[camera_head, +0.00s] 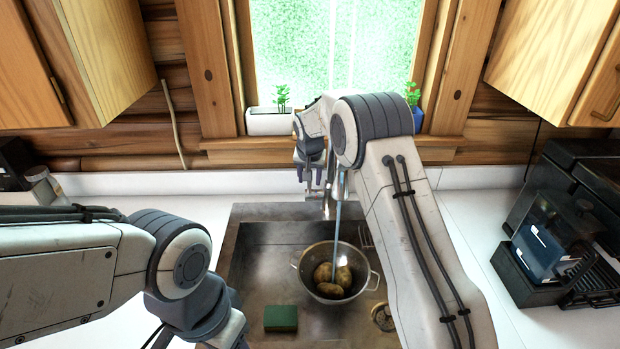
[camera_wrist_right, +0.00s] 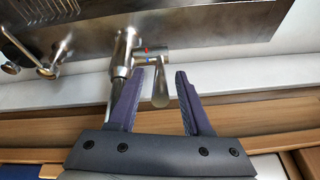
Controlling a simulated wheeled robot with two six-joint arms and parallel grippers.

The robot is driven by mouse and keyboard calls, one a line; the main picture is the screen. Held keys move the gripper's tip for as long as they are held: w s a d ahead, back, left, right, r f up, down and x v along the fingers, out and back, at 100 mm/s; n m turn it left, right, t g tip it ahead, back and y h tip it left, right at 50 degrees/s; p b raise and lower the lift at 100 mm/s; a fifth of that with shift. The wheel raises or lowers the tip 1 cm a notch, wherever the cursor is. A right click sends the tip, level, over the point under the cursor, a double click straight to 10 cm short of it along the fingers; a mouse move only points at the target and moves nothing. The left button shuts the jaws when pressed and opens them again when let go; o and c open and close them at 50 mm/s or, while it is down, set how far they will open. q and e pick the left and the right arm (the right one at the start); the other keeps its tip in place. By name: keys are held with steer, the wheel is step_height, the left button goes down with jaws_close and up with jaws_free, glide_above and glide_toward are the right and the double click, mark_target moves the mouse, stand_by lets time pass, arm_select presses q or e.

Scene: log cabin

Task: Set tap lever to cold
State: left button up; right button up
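The metal tap stands at the back of the sink, mostly hidden by my right arm in the head view. In the right wrist view the tap body (camera_wrist_right: 122,62) shows with its lever (camera_wrist_right: 160,92), which has a red and a blue mark at its base. My right gripper (camera_wrist_right: 161,75) is open, with one finger on each side of the lever; I cannot tell whether either touches it. The right gripper also shows at the tap in the head view (camera_head: 313,183). A bluish stream of water (camera_head: 337,225) runs down. My left arm is at the lower left, its gripper fingers out of view.
The sink (camera_head: 255,265) holds a colander (camera_head: 299,262) with several potatoes (camera_head: 332,278) under the stream, and a green sponge (camera_head: 281,318). Potted plants (camera_head: 270,121) stand on the window sill. A dark coffee machine (camera_head: 545,245) stands on the right counter.

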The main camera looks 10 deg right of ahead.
steer(key=shift+r, duration=0.1)
steer(key=shift+s+r, duration=0.15)
steer(key=shift+r, duration=0.2)
steer(key=b+v, duration=0.3)
steer(key=v, duration=0.6)
steer(key=shift+r, duration=0.25)
steer(key=shift+a, duration=0.15)
